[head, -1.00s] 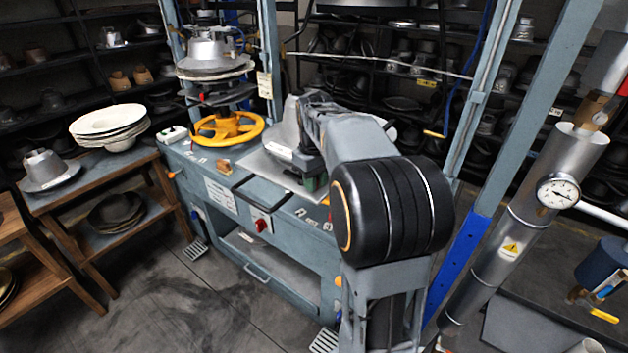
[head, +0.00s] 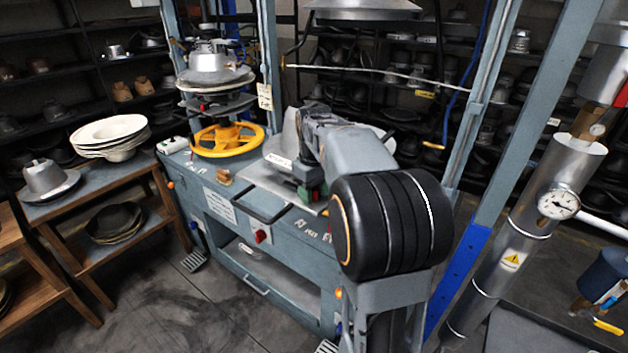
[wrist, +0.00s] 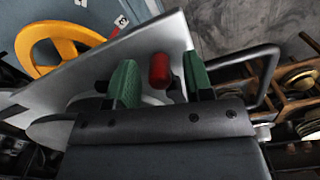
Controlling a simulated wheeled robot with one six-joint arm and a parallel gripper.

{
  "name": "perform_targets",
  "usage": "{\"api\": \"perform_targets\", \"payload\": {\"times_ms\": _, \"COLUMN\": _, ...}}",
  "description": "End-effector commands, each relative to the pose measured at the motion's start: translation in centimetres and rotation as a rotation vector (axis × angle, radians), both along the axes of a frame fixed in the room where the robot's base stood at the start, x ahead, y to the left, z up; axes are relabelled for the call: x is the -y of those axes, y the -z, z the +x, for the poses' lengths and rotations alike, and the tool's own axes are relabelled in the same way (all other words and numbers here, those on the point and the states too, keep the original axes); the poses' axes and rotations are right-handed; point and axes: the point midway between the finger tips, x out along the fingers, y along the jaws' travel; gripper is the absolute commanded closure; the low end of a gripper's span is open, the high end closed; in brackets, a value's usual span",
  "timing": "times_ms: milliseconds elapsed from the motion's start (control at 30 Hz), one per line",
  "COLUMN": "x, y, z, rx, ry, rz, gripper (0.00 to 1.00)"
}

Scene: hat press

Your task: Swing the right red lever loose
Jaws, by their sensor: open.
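My gripper (wrist: 160,82) has green fingertips and is open. In the wrist view, a red lever end (wrist: 160,69) shows between the two fingertips, closer to the left one in depth or side I cannot tell, with a gap visible on each side. It stands against the pale metal plate (wrist: 178,34) of the press. In the head view, my gripper (head: 311,190) is over the right station of the blue-grey press, by the metal plate (head: 262,178). My own arm hides most of the lever area there.
A yellow handwheel (head: 227,153) sits under the left mould (head: 214,72). A dark bar handle (wrist: 262,62) lies beside the plate. A wooden table (head: 84,222) with pale hats stands left. A pipe with a gauge (head: 558,204) stands right. Floor in front is clear.

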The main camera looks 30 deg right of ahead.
Motion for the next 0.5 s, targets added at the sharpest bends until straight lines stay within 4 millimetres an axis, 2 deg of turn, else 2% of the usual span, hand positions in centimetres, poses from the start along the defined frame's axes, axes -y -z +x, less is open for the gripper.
{"api": "perform_targets", "payload": {"times_ms": 167, "x": 0.0, "y": -2.2, "z": 0.1, "rx": 0.004, "ry": 0.0, "rz": -0.001, "gripper": 0.53}}
{"api": "perform_targets", "payload": {"times_ms": 500, "x": 0.0, "y": -9.2, "z": 0.1, "rx": 0.004, "ry": 0.0, "rz": -0.001, "gripper": 0.53}}
